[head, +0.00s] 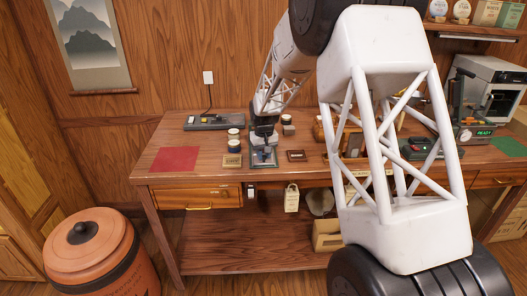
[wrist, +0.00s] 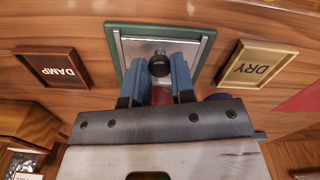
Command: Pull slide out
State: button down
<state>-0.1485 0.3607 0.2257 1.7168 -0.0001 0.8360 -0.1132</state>
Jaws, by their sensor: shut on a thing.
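The slide (wrist: 133,45) is a grey metal plate set in a green frame (wrist: 112,68), with a dark round knob (wrist: 159,66) on it. In the head view the slide's green-framed unit (head: 263,163) lies near the front edge of the table. My gripper (wrist: 160,76) has its two blue fingers on either side of the knob and is shut on it. In the head view my gripper (head: 264,141) points down over the unit. The near part of the slide is hidden behind my fingers and gripper body.
A dark brown DAMP tray (wrist: 50,68) and a pale DRY tray (wrist: 257,63) flank the unit. Small tins (head: 234,146) stand close on the left. A red mat (head: 175,160) lies farther left. Bare wood separates the trays from the unit.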

jog(key=shift+s, duration=0.2)
jog(key=c, duration=1)
grip_release()
jog(key=shift+o, duration=0.2)
jog(key=shift+r, duration=0.15)
jog(key=shift+r, duration=3.75)
